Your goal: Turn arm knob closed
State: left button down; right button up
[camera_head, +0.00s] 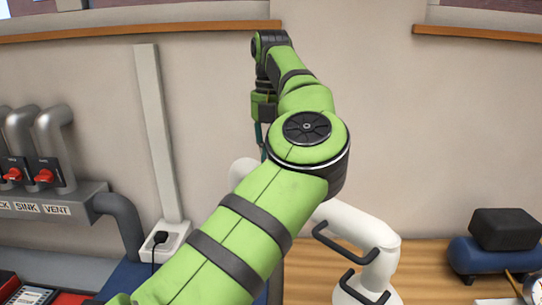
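Two red knobs, a left one (12,175) and a right one (44,176), sit on dark plates on grey pipes at the left. Labels on the grey manifold (72,203) below read "SINK" and "VENT", with another partly cut off. I cannot tell which knob is the arm knob. A green arm of mine comes in from the bottom left and reaches up across the middle. Its gripper (259,138) hangs at the far end, mostly hidden behind the arm, well right of the knobs. My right gripper is out of view.
A white jointed arm or duct (365,240) with black handles stands behind my arm. A blue tank with a black box (505,229) is at the right. A white wall channel (157,130) runs down to a socket with a black plug (160,237).

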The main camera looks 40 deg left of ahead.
pick_arm(q)
jog(key=shift+m, duration=0.8)
jog(key=c, duration=1.1)
grip_release()
jog(key=shift+c, duration=0.2)
jog(key=shift+r, duration=0.1)
jog(key=shift+r, duration=3.65)
jog(key=shift+w, duration=0.1)
